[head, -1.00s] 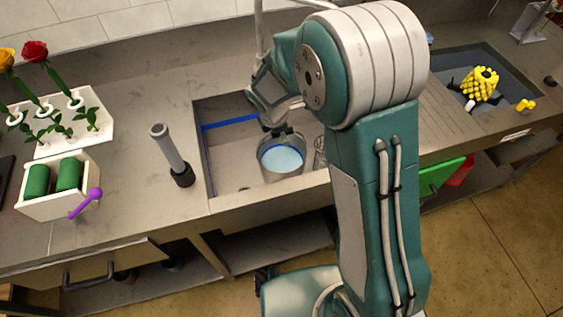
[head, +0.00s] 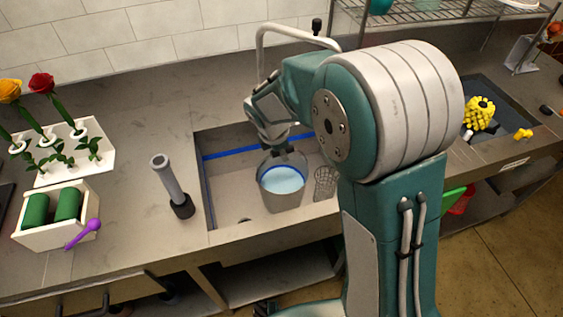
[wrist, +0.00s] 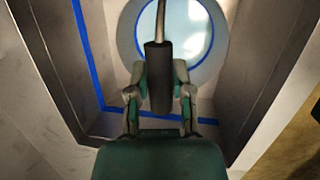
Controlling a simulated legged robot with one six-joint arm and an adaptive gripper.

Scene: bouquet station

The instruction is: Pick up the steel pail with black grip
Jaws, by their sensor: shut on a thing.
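The steel pail (head: 283,191) hangs or stands in the left sink basin in the head view, upright, with pale blue water showing inside a blue ring. My gripper (head: 284,150) is right above it at its handle. In the wrist view the black grip (wrist: 159,72) lies between my two fingers (wrist: 159,90), which are shut on it. The pail's round rim and light blue inside (wrist: 186,32) show beyond the grip. Whether the pail's bottom touches the basin floor is hard to tell.
A wire mesh basket (head: 325,183) stands close to the pail's right. The sink's front edge (head: 280,234) and tall faucet (head: 262,50) border the basin. A grey tube in a black base (head: 172,185) stands left. A white flower rack (head: 88,155) is farther left.

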